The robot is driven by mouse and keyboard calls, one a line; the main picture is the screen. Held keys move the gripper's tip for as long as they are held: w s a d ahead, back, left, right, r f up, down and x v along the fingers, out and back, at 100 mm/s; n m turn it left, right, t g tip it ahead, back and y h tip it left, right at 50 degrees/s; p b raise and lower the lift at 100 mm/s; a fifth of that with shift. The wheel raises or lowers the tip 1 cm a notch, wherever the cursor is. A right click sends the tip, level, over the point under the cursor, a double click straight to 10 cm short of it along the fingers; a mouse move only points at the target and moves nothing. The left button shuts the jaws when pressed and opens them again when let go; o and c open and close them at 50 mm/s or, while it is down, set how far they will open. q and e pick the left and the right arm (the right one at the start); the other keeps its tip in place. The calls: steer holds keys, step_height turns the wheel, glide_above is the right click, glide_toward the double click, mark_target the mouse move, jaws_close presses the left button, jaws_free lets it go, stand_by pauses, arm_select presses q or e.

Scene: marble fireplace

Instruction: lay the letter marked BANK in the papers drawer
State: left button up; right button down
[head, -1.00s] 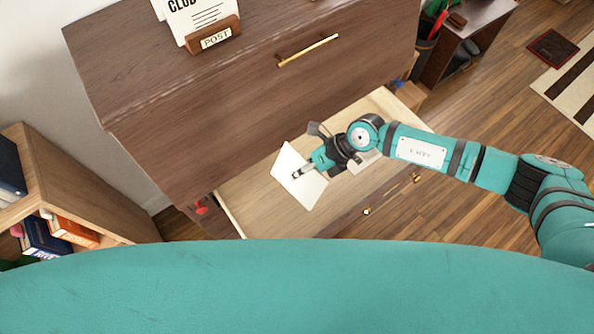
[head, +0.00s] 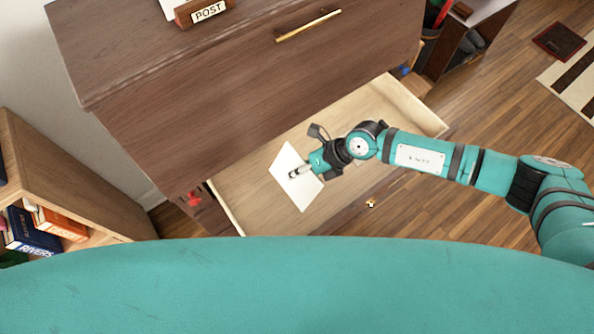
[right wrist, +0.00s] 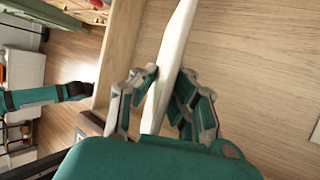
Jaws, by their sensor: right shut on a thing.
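My right gripper (head: 301,171) is shut on a white letter (head: 299,194) over an open drawer (head: 232,217) with a pale wood inside. In the right wrist view the letter (right wrist: 170,57) stands nearly edge-on between the two fingers (right wrist: 158,100), with the pale drawer wood around it. No marking on the letter can be read. I cannot tell whether its lower edge touches the drawer floor. The part of the drawer under my right arm is hidden.
The dark wood cabinet front (head: 240,110) with a brass handle (head: 308,26) rises behind the open drawer. A POST holder (head: 207,12) stands on top. A bookshelf (head: 75,180) is at the left.

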steer(key=shift+f+b, duration=3.6)
steer(key=shift+f, duration=1.85)
steer(key=c, duration=1.4)
jaws_free()
steer(key=v, duration=1.2)
